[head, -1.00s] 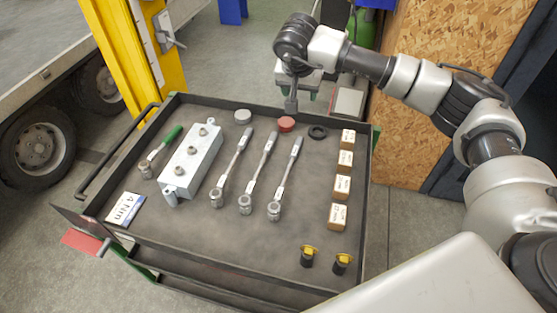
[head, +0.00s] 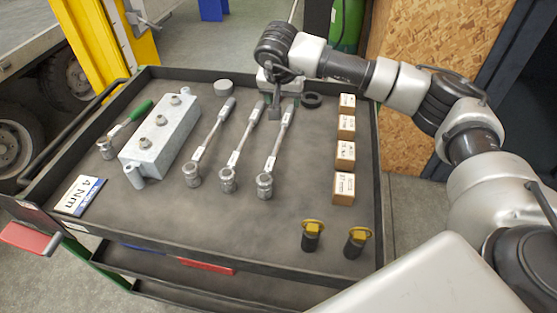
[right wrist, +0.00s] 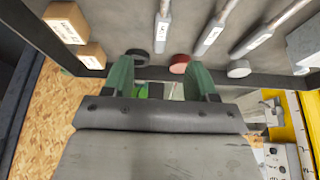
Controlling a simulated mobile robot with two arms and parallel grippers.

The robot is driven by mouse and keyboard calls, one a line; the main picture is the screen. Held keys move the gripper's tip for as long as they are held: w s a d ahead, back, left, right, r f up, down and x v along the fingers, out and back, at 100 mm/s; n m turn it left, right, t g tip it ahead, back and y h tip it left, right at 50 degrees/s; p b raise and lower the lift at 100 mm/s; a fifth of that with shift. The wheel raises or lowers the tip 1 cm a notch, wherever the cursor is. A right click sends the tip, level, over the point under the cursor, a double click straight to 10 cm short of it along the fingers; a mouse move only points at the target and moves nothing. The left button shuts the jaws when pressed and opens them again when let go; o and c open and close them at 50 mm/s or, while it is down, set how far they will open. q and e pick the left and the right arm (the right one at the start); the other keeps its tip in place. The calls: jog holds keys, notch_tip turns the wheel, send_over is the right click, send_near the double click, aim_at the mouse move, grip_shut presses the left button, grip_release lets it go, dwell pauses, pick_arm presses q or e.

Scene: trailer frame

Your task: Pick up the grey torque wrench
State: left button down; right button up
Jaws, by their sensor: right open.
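Three torque wrenches with grey handles and silver heads lie side by side on the tray: a left one (head: 208,138), a middle one (head: 241,141) and a right one (head: 279,137). Their heads point toward me, and I cannot tell them apart by colour. A green-handled wrench (head: 125,124) lies further left. My right gripper (head: 276,100) is over the far edge of the tray, near the handle ends of the middle and right wrenches. In the right wrist view its green fingers (right wrist: 160,82) are apart with nothing between them. My left gripper is not in view.
A grey block with bolts (head: 160,135) stands left of the wrenches. Several small boxes (head: 344,157) line the right side. A black ring (head: 312,100), a grey cap (head: 223,88) and a red cap (right wrist: 180,63) lie at the far edge. Two yellow-topped pieces (head: 312,235) stand near right.

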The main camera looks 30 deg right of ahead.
aim_at(284, 123)
notch_tip(284, 123, down, 2)
jog(key=shift+f+b, duration=0.2)
jog(key=shift+b, duration=0.15)
jog(key=x, duration=0.5)
jog(key=shift+w, duration=0.15)
jog(key=x, duration=0.5)
jog(key=shift+a+f, duration=0.1)
jog(key=shift+a, duration=0.1)
grip_shut()
